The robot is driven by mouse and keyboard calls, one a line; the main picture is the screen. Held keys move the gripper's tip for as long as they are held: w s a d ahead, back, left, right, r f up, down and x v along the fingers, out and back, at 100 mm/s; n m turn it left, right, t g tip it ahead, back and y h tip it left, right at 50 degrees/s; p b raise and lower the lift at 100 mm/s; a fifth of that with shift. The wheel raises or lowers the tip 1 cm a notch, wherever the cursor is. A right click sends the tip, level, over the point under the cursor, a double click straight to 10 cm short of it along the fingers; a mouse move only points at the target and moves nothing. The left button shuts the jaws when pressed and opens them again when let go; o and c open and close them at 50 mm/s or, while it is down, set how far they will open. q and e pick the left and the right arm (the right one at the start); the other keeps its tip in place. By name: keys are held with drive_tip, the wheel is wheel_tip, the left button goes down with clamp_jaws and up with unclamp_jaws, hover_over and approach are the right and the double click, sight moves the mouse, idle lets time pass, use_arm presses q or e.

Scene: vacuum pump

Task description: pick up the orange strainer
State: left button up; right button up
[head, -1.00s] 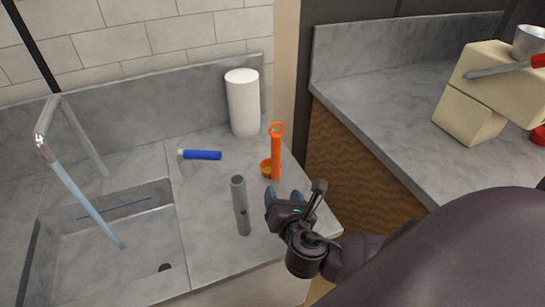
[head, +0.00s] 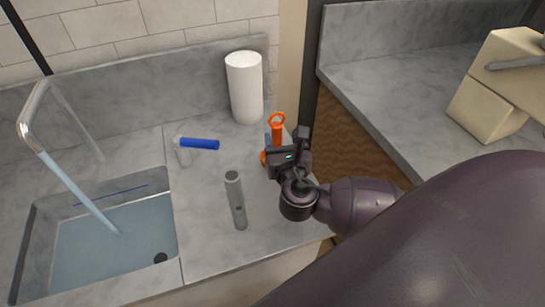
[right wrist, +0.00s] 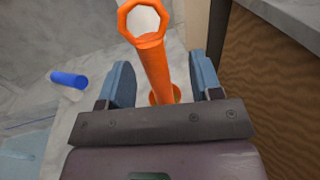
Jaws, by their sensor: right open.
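The orange strainer (head: 277,124) stands upright on the counter near its right edge, a tube with a ring at the top. My right gripper (head: 284,148) is at the strainer and hides its lower part in the head view. In the right wrist view the strainer (right wrist: 154,66) rises between the two blue fingers of my open right gripper (right wrist: 160,85). Gaps show between the strainer and both fingers. My left gripper is not in view.
A grey tube (head: 236,200) stands left of my right gripper. A blue-handled item (head: 198,143) and a white roll (head: 244,88) are farther back. The sink (head: 60,262) with running water is at left. A second counter (head: 400,100) with beige blocks (head: 490,105) is at right.

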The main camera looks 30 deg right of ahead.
sight(275, 126)
drive_tip(key=x, duration=0.4)
drive_tip(key=shift+w+a+f, duration=0.25)
drive_tip(key=shift+w, duration=0.15)
drive_tip(key=shift+w+d+b, duration=0.2)
drive_tip(key=shift+w+b, duration=0.1)
drive_tip(key=shift+w, duration=0.1)
drive_tip(key=c, duration=1.1)
drive_tip(key=shift+r, duration=0.15)
